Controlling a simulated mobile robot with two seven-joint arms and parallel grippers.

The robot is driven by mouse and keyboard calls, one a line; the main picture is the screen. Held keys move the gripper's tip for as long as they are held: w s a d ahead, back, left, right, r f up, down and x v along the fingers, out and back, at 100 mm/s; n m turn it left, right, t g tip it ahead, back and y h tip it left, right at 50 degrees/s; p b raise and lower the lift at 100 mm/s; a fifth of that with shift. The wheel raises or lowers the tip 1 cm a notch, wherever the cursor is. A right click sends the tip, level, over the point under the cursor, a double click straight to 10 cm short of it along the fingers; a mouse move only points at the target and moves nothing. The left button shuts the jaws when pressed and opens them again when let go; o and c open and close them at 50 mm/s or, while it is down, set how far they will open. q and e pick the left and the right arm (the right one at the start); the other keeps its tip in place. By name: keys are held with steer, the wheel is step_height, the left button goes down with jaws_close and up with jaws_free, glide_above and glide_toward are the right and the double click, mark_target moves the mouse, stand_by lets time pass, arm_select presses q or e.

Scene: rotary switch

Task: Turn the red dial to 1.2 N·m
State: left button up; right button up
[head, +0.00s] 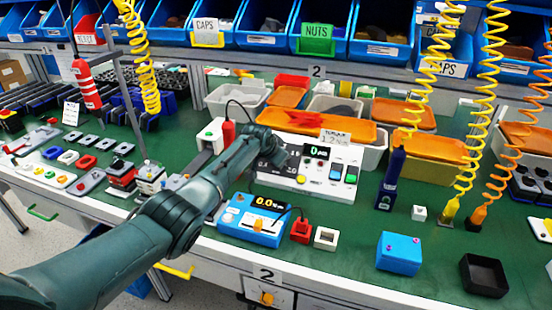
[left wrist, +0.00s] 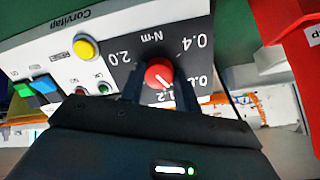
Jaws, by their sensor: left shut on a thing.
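The red dial (left wrist: 159,73) sits on a dark N·m scale (left wrist: 197,62) on the white control box (head: 318,182). My left gripper (left wrist: 159,88) has one finger on each side of the dial and is shut on it. The dial's pale pointer line slants to the lower right in the left wrist view, toward the gap between 0.8 and 1.2; its exact reading is hard to tell. The 0.8 and 1.2 marks are partly covered by my gripper. In the head view my left arm hides the dial. My right gripper is in neither view.
A torque card (head: 334,137) seems to read 1.2 N·m above the box. A blue meter (head: 250,222) with a 0.0 display stands in front. The box also carries a yellow button (left wrist: 86,47) and coloured switches.

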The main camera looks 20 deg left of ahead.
arm_select(q)
steer(key=m, duration=0.5)
steer(key=shift+w+r+y, duration=0.1)
steer(key=shift+r+y, duration=0.05)
steer(key=shift+y, duration=0.15)
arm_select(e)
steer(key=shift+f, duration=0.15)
arm_select(q)
steer(key=shift+m, duration=0.4)
steer(key=shift+d, duration=0.1)
steer(key=o, duration=1)
steer(key=shift+s+r+p, duration=0.3)
steer(key=shift+s+r, duration=0.15)
steer(key=shift+r, duration=0.05)
steer(key=p+v, duration=0.1)
steer(key=v, duration=1)
steer(key=shift+s+r+p, duration=0.25)
steer(key=shift+s+p, duration=0.05)
steer(key=shift+s, duration=0.05)
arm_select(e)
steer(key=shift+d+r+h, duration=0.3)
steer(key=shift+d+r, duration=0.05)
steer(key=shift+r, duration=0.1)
